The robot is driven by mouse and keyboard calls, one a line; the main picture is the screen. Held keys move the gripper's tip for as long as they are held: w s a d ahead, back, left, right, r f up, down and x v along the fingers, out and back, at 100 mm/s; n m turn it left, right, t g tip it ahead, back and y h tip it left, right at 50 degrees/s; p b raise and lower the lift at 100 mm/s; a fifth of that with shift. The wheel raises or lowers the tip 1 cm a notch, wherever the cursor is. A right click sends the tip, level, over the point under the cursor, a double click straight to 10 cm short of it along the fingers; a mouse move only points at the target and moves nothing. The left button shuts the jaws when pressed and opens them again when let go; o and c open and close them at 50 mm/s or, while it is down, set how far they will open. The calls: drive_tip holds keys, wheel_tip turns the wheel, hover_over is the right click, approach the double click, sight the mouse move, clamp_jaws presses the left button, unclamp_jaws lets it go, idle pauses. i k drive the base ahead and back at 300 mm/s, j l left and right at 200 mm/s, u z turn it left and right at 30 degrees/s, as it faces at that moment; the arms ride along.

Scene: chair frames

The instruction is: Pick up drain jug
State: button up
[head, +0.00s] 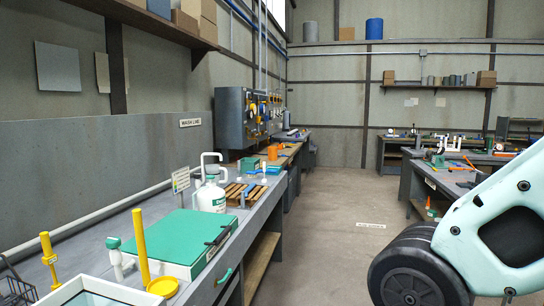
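A white jug (211,197) with a green-marked label stands on the long grey bench (262,207) at the left, and it looks like the drain jug. It is upright, behind a flat teal-topped case (172,240). A white bent pipe shape shows at its top; I cannot tell whether it is part of the jug. Only a pale link of my arm shows at the lower right, far from the jug. My gripper is out of view.
A slatted wooden rack (243,194) sits just beyond the jug. A yellow upright rod (141,247) and a yellow post (48,258) stand nearer me on the bench. Workbenches (435,187) stand at the far right. The floor (335,222) between the benches is clear.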

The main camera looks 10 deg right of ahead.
sight(272, 151)
drive_tip(key=i+z, duration=0.35)
drive_tip(key=i, duration=3.6)
drive_tip(key=i+l+u, duration=0.1)
drive_tip(key=i+u, duration=0.2)
drive_tip(key=i, duration=0.2)
drive_tip(key=i+l+u, duration=0.25)
drive_tip(key=i, duration=0.25)
drive_tip(key=i+l+u, duration=0.3)
drive_tip(key=i, duration=0.2)
drive_tip(key=i+l+u, duration=0.55)
